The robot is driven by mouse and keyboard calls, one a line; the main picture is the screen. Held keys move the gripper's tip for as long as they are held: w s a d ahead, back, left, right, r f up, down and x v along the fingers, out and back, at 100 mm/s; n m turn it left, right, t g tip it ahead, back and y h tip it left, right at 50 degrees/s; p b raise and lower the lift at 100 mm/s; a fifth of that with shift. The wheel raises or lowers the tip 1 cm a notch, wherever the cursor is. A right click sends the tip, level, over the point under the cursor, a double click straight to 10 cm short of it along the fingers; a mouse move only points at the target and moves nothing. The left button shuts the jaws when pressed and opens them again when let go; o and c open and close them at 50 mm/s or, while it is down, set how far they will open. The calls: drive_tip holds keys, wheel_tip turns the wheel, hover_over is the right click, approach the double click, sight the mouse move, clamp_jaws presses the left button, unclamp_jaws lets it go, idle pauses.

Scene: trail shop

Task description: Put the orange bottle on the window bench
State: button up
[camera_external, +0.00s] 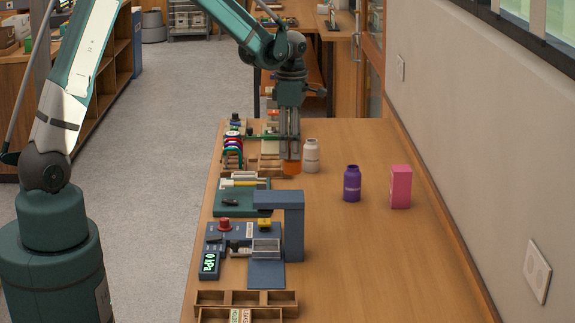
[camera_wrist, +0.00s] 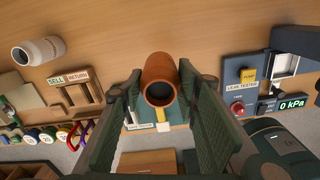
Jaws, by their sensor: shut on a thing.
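The orange bottle (camera_external: 292,168) is between the fingers of my gripper (camera_external: 290,150), with its lower end showing below them. In the wrist view the orange bottle (camera_wrist: 160,72) has its dark open mouth toward the camera, and both fingers close on its sides. A long wooden bench (camera_external: 340,270) runs along the wall by the window. The bottle is over this bench, near the blue tester stand; the pictures do not clearly show how high it is.
A white bottle (camera_external: 311,155), a purple bottle (camera_external: 352,184) and a pink box (camera_external: 400,187) stand to the right. A blue leak tester (camera_external: 292,225) and wooden trays (camera_external: 245,300) are in front. A rack of coloured rings (camera_external: 232,150) is left. The bench's front right is clear.

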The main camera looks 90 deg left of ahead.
sight(292, 167)
drive_tip(key=shift+f, duration=0.1)
drive_tip(key=shift+f, duration=3.05)
drive_tip(key=shift+f, duration=1.85)
drive_tip(key=shift+f+b, duration=0.2)
drive_tip(key=shift+b, duration=0.1)
drive_tip(key=o, duration=1)
drive_tip(key=shift+r, duration=0.25)
drive_tip(key=shift+r+p, duration=0.35)
drive_tip(key=shift+r, duration=5.6)
